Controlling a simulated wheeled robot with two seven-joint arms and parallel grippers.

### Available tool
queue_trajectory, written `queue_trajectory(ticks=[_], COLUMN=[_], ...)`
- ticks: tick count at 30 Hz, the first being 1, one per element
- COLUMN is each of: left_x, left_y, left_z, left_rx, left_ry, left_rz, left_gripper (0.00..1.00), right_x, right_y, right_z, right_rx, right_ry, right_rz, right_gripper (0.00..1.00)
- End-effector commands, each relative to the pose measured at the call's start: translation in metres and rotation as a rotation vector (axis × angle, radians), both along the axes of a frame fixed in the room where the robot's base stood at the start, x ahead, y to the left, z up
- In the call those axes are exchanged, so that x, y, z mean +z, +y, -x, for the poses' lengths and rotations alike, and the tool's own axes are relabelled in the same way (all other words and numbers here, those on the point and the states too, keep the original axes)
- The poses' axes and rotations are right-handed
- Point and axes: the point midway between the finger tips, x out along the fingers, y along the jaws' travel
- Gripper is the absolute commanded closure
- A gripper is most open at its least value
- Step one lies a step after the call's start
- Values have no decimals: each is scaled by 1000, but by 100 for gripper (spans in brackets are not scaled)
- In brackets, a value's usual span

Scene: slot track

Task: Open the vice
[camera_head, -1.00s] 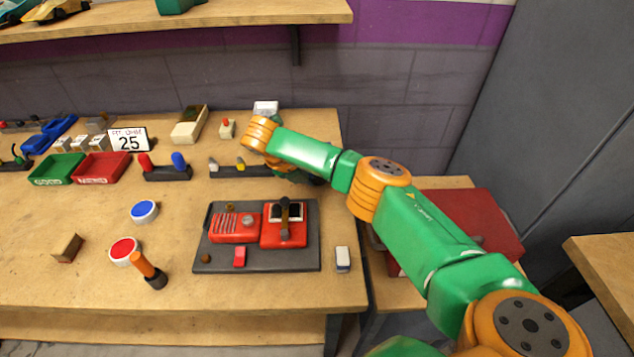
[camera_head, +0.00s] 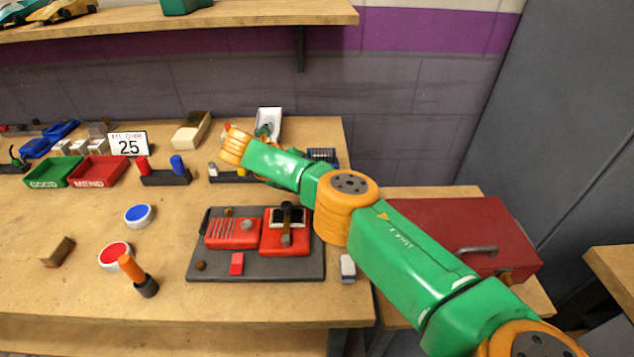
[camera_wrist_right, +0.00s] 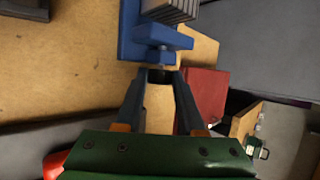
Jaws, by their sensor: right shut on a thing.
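The blue vice (camera_wrist_right: 157,38) fills the top middle of the right wrist view, with grey ribbed plates in its upper part and a blue block facing me. In the head view only a bit of it (camera_head: 322,155) shows behind my right arm. My right gripper (camera_wrist_right: 160,76) is at the vice's near end, its fingers shut on a small dark part below the blue block, seemingly the vice's handle. In the head view my arm hides the fingers. My left gripper is in neither view.
A red toolbox (camera_head: 455,235) stands on a lower surface right of the bench. A dark plate with a red machine (camera_head: 233,233) lies in front of my arm. A white scoop-like thing (camera_head: 269,120) stands behind it.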

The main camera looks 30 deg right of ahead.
Motion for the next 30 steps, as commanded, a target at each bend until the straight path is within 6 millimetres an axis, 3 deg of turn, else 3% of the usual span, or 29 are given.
queue_trajectory(ticks=[1,2,11,18,21,30], left_x=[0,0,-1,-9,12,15], left_y=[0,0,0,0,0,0], left_z=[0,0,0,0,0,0], left_rx=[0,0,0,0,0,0], left_ry=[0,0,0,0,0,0], left_rz=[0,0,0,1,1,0], left_gripper=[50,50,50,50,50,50], right_x=[-1,-1,0,35,49,49], right_y=[0,0,1,37,44,50], right_z=[1,0,0,1,1,2], right_rx=[-1,-1,0,1,-2,-1], right_ry=[2,2,0,-4,3,1], right_rz=[-1,-1,-1,-1,0,-2], right_gripper=[57,50,50,50,50,50])
